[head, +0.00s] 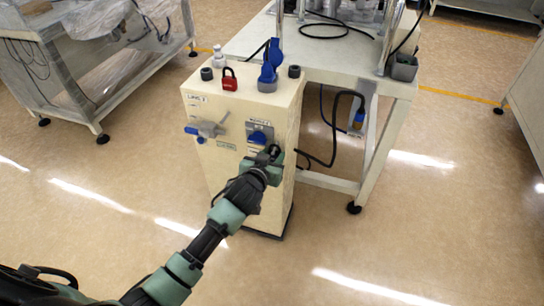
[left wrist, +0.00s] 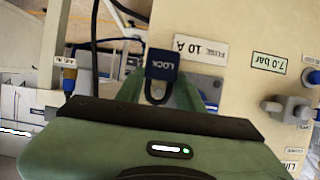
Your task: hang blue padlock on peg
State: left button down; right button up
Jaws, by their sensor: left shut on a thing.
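The blue padlock (left wrist: 162,66), marked LOCK, shows in the left wrist view with its dark shackle (left wrist: 156,94) between the green fingers. My left gripper (head: 272,154) is shut on it, close in front of the cabinet's front face. In the head view I cannot clearly tell the padlock from the blue fitting (head: 260,132) behind the gripper. I cannot make out the peg for certain in either view. My right gripper is not in view.
The cream cabinet (head: 225,165) carries a valve with a grey body and blue handle (head: 206,129). A red padlock (head: 229,80), blue items (head: 268,72) and dark knobs stand on top. A white bench (head: 350,65) adjoins, with a black cable (head: 325,163) hanging beside the cabinet. Floor in front is clear.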

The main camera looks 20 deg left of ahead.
pick_arm(q)
jog(key=shift+f, duration=0.3)
dwell(0.7)
jog(key=c, duration=0.6)
grip_release()
jog(key=shift+s, duration=0.15)
jog(key=shift+s+r+p, duration=0.2)
jog(key=shift+s+p, duration=0.1)
jog(key=shift+p, duration=0.15)
jog(key=shift+s+r, duration=0.1)
jog(key=shift+s, duration=0.1)
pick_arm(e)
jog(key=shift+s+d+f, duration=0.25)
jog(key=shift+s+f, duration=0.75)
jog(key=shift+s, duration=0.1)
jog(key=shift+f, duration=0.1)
